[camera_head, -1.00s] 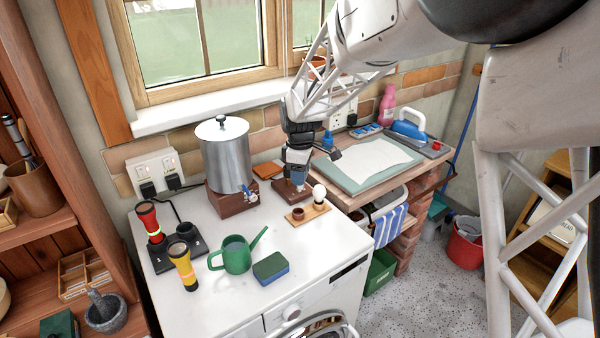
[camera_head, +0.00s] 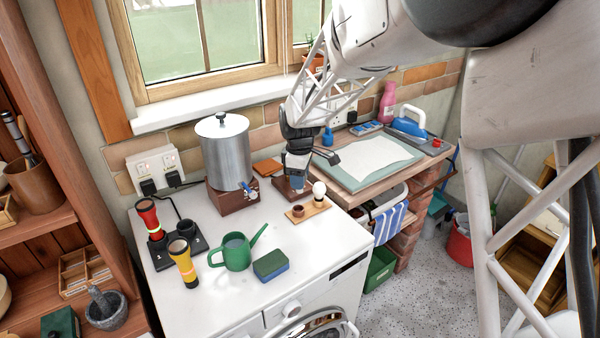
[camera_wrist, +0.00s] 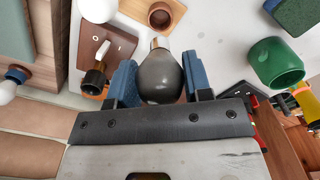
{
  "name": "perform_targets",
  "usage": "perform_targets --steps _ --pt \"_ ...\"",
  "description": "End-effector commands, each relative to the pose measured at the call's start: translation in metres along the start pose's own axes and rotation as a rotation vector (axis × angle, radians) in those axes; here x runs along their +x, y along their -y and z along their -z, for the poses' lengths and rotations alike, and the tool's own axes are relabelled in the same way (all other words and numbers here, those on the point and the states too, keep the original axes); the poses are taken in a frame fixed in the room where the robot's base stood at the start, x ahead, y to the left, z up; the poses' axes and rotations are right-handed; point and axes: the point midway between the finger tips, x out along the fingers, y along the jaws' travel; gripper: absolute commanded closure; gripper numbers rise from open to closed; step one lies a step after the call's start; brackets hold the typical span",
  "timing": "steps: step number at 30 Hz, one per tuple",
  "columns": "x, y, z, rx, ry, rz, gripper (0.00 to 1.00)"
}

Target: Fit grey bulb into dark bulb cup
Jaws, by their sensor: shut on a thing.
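My gripper (camera_wrist: 160,85) has blue fingers shut on the dark grey bulb (camera_wrist: 162,75), one on each side. In the wrist view the plinth (camera_wrist: 118,37) carries a white lever and a dark cup (camera_wrist: 95,82) with a brassy part. The dark cup is left of the bulb, apart from it.
A wooden board (camera_head: 318,210) with a brown cup (camera_head: 298,210) and a white bulb (camera_head: 319,189) lies just in front. A steel urn (camera_head: 226,155) stands left. A green watering can (camera_head: 237,252) and sponge (camera_head: 271,265) are nearer; the white top between is clear.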

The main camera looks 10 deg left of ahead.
Motion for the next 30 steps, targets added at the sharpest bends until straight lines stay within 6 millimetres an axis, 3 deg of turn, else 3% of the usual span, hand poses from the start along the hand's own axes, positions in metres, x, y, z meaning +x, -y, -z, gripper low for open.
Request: perform_targets --steps 15,30 --pt "0.035 0.0 0.003 0.0 0.0 0.0 0.78" --pt "0.045 0.0 0.004 0.0 0.0 -0.001 0.78"
